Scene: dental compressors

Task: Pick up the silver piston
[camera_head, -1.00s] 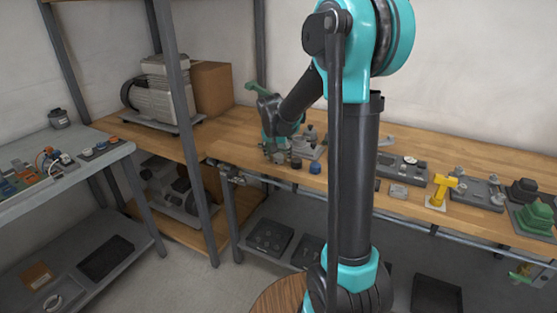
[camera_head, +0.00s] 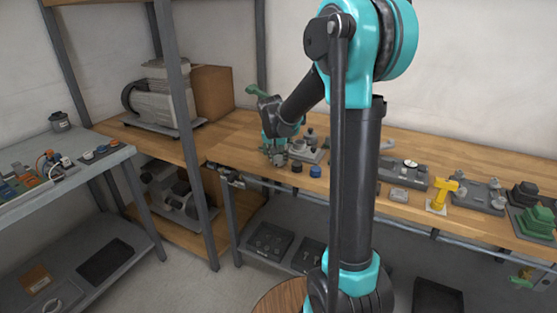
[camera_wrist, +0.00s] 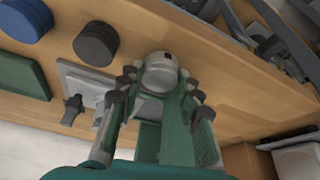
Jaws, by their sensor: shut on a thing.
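The silver piston (camera_wrist: 161,72) is a short, rounded metal cylinder with a small dark mark on its side. It stands between the fingertips of my gripper (camera_wrist: 160,79) in the wrist view. The green fingers with dark pads are shut on it from both sides. In the head view my gripper (camera_head: 273,157) is low over the left part of the wooden bench, and its fingers are small there. I cannot tell whether the piston's base touches the bench.
A dark round part (camera_wrist: 96,43) and a blue round part (camera_wrist: 25,19) stand beside the piston. A grey plate with fittings (camera_wrist: 88,85) lies close to the fingers. A yellow part (camera_head: 441,190) and several trays are farther right on the wooden bench (camera_head: 395,148).

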